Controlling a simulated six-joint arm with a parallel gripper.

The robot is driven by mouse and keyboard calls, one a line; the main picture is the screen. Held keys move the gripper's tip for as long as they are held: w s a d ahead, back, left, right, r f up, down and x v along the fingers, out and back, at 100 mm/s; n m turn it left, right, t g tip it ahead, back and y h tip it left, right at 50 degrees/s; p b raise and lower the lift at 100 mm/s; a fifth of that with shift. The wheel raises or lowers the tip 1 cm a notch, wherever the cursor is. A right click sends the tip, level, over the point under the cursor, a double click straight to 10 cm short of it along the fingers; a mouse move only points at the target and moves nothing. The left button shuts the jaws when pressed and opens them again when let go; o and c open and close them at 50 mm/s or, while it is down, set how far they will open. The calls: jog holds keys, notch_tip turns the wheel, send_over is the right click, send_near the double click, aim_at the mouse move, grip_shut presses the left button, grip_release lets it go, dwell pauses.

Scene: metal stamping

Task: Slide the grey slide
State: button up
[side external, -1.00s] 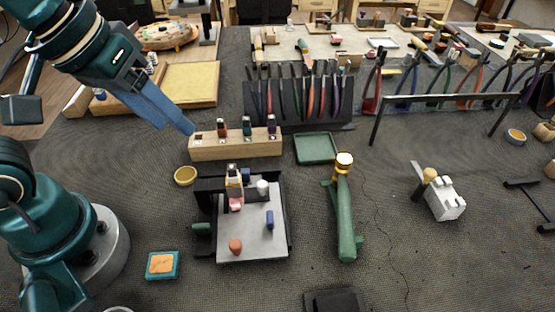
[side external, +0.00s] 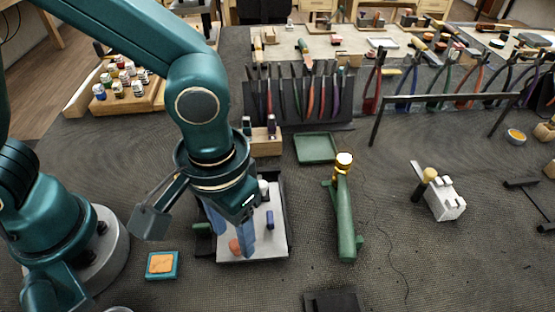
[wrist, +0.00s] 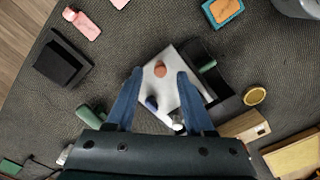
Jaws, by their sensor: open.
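The pale grey plate (side external: 275,243), which looks like the grey slide, sits in a black frame (side external: 287,205) on the mat. It also shows in the wrist view (wrist: 170,90). An orange-red knob (side external: 235,247), a blue knob (side external: 269,220) and a white round piece (side external: 263,188) stand on it. A green handle (wrist: 208,66) sticks out of the frame's side. My gripper (side external: 231,236) is open and empty, pointing down over the plate. In the wrist view its fingers (wrist: 160,74) lie either side of the orange-red knob; I cannot tell their height. My wrist hides the frame's back left.
A green hammer-like tool (side external: 346,215) lies right of the frame. A wooden stamp block (side external: 266,147) and a green tray (side external: 316,148) are behind it. A teal pad with an orange top (side external: 162,265) lies front left. Bare mat separates these.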

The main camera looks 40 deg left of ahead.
jog(key=shift+f, duration=0.9)
grip_shut()
dwell(0.8)
